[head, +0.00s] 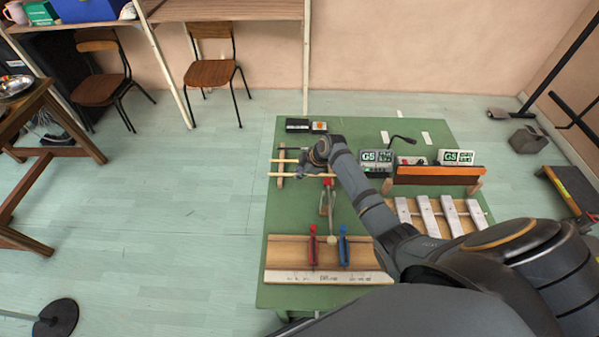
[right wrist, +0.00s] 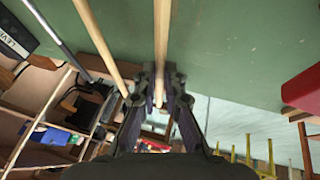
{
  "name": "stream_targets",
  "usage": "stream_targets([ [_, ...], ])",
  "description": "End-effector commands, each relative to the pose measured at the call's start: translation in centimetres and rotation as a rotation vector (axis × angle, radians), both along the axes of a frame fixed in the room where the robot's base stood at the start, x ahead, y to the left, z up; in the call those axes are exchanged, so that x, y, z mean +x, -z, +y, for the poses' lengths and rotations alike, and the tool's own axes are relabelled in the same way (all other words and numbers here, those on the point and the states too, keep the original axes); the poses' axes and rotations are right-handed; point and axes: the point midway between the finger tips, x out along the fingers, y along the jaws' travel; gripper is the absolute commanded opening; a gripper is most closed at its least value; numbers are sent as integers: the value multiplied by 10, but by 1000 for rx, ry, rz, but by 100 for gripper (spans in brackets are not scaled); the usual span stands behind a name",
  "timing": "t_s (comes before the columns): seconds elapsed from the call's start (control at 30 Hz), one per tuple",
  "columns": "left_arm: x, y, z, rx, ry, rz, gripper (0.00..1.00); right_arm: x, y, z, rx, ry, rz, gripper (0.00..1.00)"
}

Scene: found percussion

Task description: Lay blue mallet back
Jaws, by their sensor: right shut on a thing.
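In the head view, light sticks (head: 290,175) lie across the rack, partly hidden by the gripper. My left gripper is not in view.
The green table (head: 283,215) also holds a board with red (head: 313,245) and blue (head: 343,246) upright pieces, metal bars (head: 428,217) on a wooden frame, and display boxes (head: 376,163). A red block (head: 328,182) is near the gripper.

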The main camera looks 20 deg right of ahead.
Motion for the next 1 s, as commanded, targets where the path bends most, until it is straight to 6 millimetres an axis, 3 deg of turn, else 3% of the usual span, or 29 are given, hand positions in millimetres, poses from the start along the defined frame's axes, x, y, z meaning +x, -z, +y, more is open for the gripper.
stream_targets([
  [0.27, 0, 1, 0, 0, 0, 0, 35, 0, 2, 0, 0, 0, 0, 0],
  [0.3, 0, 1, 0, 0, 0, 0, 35, 0, 2, 0, 0, 0, 0, 10],
  [0.5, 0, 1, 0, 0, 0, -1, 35, 0, 2, 0, 0, 0, 0, 36],
  [0.83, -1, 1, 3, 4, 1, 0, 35, -1, -1, -1, 0, 0, -1, 36],
  [1.0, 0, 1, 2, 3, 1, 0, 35, -12, -27, -10, -3, -1, -4, 36],
])
